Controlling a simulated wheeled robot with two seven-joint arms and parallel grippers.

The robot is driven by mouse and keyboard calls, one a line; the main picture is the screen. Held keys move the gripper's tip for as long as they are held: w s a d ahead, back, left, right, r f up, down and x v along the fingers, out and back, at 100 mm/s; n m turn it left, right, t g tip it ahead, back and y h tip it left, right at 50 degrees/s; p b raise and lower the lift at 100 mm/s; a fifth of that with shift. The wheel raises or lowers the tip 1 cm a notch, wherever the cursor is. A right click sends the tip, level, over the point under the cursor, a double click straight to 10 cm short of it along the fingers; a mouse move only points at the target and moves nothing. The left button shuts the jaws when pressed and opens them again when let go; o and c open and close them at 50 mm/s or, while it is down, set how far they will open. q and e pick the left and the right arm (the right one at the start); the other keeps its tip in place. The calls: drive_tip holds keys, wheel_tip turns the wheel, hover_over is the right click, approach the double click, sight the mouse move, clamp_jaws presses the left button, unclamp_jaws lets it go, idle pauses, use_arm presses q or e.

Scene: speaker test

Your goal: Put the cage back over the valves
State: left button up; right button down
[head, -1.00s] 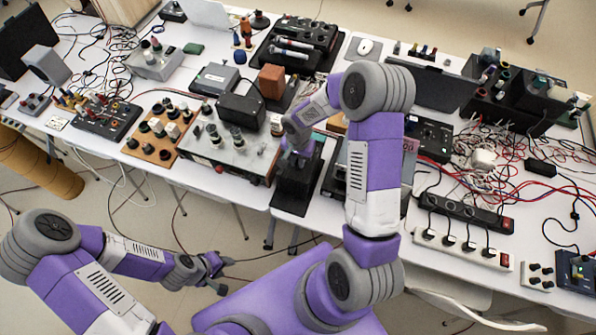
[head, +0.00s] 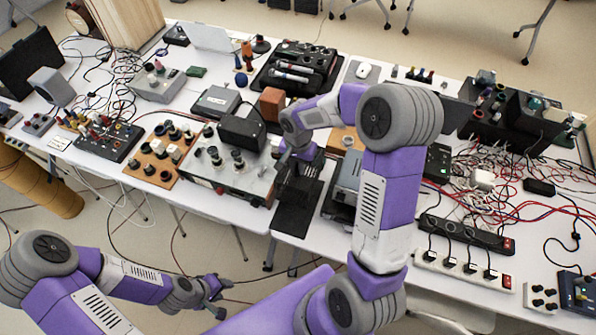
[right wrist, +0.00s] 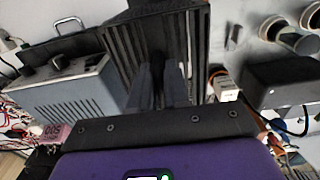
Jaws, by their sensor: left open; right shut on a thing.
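The black slatted cage (head: 298,190) is at the front edge of the table, right of the metal amplifier chassis (head: 235,183). Its slats fill the upper middle of the right wrist view (right wrist: 120,40). The glass valves (head: 238,160) stand uncovered on the chassis; they show at the upper right of the right wrist view (right wrist: 276,30). My right gripper (right wrist: 158,82) is shut on the cage; in the head view the wrist partly hides it. I cannot tell whether the cage touches the table. My left gripper (head: 218,297) is open and empty, in front of the table.
A black transformer box (head: 242,130) stands behind the valves. A grey-blue instrument (head: 346,180) is close right of the cage, partly behind my right arm. A wooden board with knobs (head: 160,160) is left of the chassis. Tangled cables and a power strip (head: 460,268) fill the right.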

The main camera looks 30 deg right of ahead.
drive_tip(key=shift+r, duration=0.25)
drive_tip(key=shift+r+p, duration=1.05)
drive_tip(key=shift+r, duration=0.55)
